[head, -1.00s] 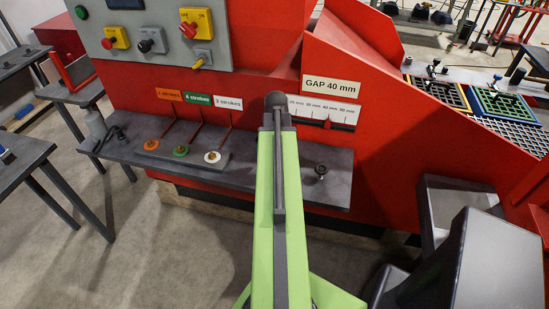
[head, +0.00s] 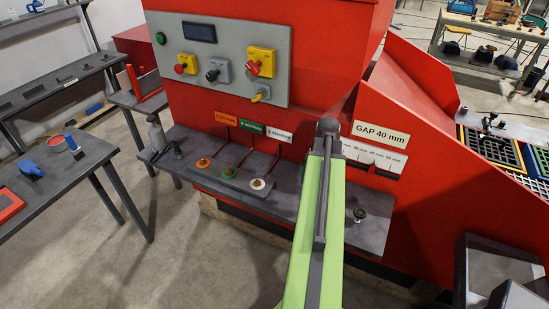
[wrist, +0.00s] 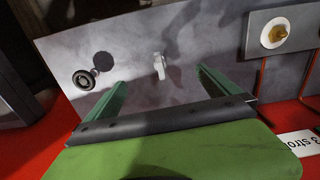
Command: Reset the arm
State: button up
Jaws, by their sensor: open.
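My green arm (head: 318,225) reaches forward in the middle of the head view, toward the red machine. It hides its own far end, so my gripper does not show there. In the wrist view my gripper (wrist: 162,88) has its two green fingers wide apart with nothing held between them. Beyond the fingertips is the grey shelf (wrist: 135,45), with a small pale upright piece (wrist: 160,65) on it. A round black knob (wrist: 87,78) is left of the fingers, and a white disc with a brass centre (wrist: 274,33) is at the upper right.
The red machine (head: 430,190) carries a control panel (head: 220,85) and a GAP 40 mm sign (head: 381,134). Orange, green and white discs (head: 257,184) sit on its shelf. Side tables (head: 75,180) stand at the left. Bare floor (head: 190,265) lies in front.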

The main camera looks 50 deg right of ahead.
jog(key=w+a+n, duration=0.5)
jog(key=w+a, duration=1.3)
jog(key=a, duration=0.1)
jog(key=w+a+n, duration=0.2)
jog(key=a+n, duration=0.2)
jog(key=a, duration=1)
jog(key=w+a+n, duration=0.1)
jog(key=a+n, duration=0.4)
jog(key=a, duration=1)
jog(key=shift+w, duration=0.4)
